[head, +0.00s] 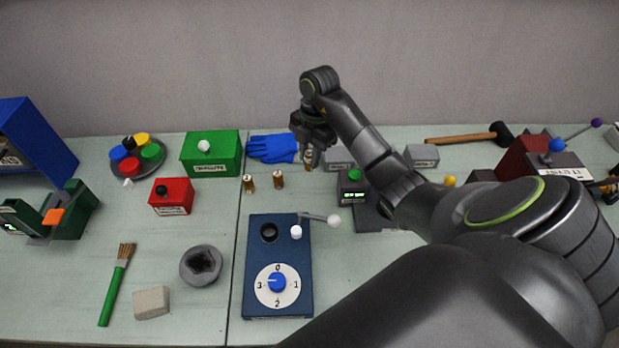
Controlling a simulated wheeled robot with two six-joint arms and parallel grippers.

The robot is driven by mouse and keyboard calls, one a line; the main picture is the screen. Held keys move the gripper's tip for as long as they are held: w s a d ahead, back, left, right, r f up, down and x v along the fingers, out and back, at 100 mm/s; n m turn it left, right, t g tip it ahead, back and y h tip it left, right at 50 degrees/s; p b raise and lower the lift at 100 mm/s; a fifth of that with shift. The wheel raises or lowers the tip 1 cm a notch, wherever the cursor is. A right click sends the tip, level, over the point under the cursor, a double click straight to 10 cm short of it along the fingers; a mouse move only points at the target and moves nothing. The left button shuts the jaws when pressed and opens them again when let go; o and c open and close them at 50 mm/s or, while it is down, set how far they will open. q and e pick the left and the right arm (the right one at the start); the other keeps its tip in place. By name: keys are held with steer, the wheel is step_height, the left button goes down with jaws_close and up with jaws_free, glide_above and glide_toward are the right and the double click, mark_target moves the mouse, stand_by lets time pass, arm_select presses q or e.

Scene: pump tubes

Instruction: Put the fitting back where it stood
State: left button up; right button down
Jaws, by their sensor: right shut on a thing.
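My right gripper (311,157) reaches in from the right and points down over the back middle of the bench. It is shut on a small brass fitting (308,154), mostly hidden by the fingers. I cannot tell whether this fitting touches the bench. Two similar brass fittings stand upright to its left and nearer to me: one on the left (249,184) and one on the right (279,180). My left gripper is not in view.
A blue glove (272,148) lies behind the fittings, beside a green box (211,153). A blue dial panel (278,257) with a lever is in front. A small device with a green button (353,189) stands right of the gripper. Bench left of the panel is partly clear.

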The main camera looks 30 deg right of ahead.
step_height(320, 180, down, 4)
steer(key=b, duration=0.2)
steer(key=shift+r+b, duration=0.1)
steer(key=shift+b, duration=0.3)
step_height(320, 180, down, 4)
steer(key=shift+s+r+p, duration=0.1)
steer(key=shift+p, duration=0.8)
steer(key=shift+f, duration=0.25)
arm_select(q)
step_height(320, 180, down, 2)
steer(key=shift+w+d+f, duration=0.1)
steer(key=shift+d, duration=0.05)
arm_select(e)
steer(key=shift+f, duration=0.1)
steer(key=shift+f, duration=0.15)
steer(key=c, duration=1.2)
jaws_free()
steer(key=shift+o, duration=0.2)
